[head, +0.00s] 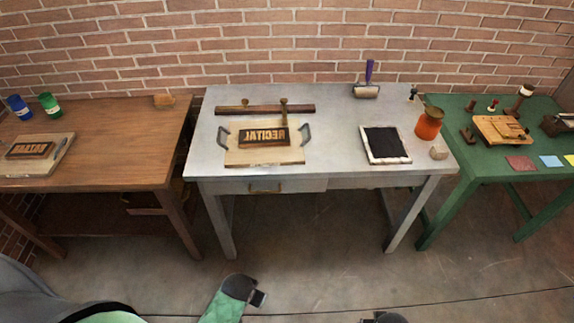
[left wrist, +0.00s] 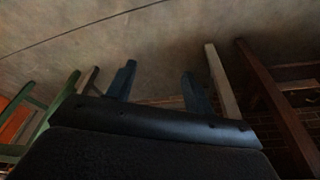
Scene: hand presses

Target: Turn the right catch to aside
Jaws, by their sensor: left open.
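On the grey table's wooden bar (head: 264,109) stand two small brass catches. The right catch (head: 284,110) reaches from the bar toward the front, close to the back edge of the board with the RECITAL block. The left catch (head: 245,102) looks short and stays over the bar. My left gripper (head: 258,297) is low in front of the grey table, far from the catches; in the left wrist view (left wrist: 158,85) its two fingers are apart and empty, facing the floor and table legs. A dark part at the head view's bottom edge may be my right gripper (head: 384,319); its fingers are hidden.
The wooden board (head: 235,157) with handles carries the RECITAL block (head: 263,135). An ink pad (head: 386,144), roller (head: 366,90) and orange pot (head: 429,124) stand to the right on the grey table (head: 335,130). Brown and green tables flank it. The floor in front is clear.

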